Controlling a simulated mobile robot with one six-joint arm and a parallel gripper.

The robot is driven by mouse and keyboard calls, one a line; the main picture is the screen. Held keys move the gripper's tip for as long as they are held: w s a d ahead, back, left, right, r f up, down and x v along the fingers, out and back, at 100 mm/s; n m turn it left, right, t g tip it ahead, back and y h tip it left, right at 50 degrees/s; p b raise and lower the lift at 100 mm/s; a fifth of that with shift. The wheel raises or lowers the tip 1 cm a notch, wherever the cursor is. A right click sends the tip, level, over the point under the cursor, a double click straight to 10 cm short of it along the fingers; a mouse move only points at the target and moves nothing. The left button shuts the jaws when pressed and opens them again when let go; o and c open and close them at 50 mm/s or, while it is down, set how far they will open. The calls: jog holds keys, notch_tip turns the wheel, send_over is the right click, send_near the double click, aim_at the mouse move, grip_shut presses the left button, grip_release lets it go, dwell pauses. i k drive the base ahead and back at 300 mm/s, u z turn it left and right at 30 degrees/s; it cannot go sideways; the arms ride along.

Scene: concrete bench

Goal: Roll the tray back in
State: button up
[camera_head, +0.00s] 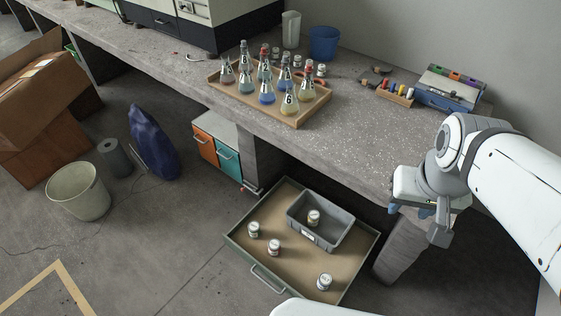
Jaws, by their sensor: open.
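The tray (256,249) is a shallow, drawer-like tray with a tan bottom and dark green rim, pulled out from under the concrete bench near the floor. A metal bar handle (268,280) is on its front edge. A grey bin (335,239) sits in it with one small white jar (313,217) inside. Three more jars stand on the tray bottom: one at left (254,230), one beside it (274,248), one near the front right (324,282). My gripper (431,222) is open and empty, right of the tray and apart from it, by the bench's front edge.
On the concrete bench (360,140), a wooden tray (297,122) holds several labelled flasks. A blue toolbox (447,88) stands at the right. An orange and teal cabinet (218,150) is under the bench. A bucket (78,192) and a blue bag (152,143) stand left. Floor before the tray is clear.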

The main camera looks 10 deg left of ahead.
aim_at(298, 268)
jog(key=u, duration=0.15)
jog(key=k, duration=0.3)
jog(key=u, duration=1.05)
jog(key=k, duration=0.5)
jog(key=u, duration=0.7)
jog(key=i, duration=0.6)
jog(key=u, duration=0.1)
